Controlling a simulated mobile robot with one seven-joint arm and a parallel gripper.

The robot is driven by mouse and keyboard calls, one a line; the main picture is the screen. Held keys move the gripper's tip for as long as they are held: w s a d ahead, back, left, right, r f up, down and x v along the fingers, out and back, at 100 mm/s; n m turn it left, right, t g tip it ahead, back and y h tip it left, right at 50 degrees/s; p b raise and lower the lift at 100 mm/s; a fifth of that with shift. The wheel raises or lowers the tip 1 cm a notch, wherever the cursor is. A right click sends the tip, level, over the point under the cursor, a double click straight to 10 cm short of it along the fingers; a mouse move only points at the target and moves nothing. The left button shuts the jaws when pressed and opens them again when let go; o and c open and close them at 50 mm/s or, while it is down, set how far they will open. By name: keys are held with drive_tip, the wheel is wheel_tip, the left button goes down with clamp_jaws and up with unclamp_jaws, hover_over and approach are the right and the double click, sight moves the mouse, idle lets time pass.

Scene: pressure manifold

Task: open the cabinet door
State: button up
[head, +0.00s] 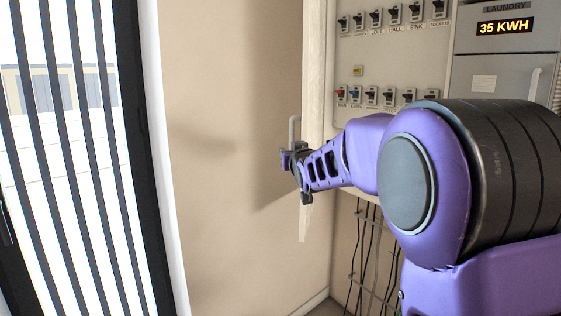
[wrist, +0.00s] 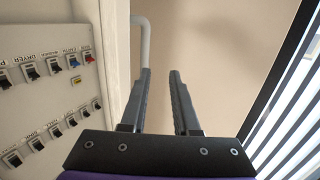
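The cabinet door (head: 318,60) is a cream panel seen nearly edge-on in the head view, standing out from the cabinet, with the breaker panel (head: 390,60) uncovered to its right. Its edge (wrist: 117,60) is also in the wrist view, left of my fingers. A grey bar handle (head: 293,128) is on the door's outer side; it shows in the wrist view (wrist: 145,40). My gripper (head: 291,160) is at the handle's lower part. In the wrist view my fingers (wrist: 161,72) are apart, with nothing seen between them. The handle's lower end is hidden behind the left finger; contact is unclear.
A grey meter unit (head: 500,75) reading 35 KWH, with its own handle (head: 534,90), is at the right. A barred window (head: 70,150) is at the left. Cables (head: 365,250) hang below the cabinet. The beige wall (head: 220,200) left of the door is clear.

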drive_tip(key=s+a, duration=0.2)
drive_tip(key=s, duration=0.5)
drive_tip(key=shift+s, duration=0.3)
idle(0.4)
drive_tip(key=shift+s+a, duration=0.1)
idle(0.5)
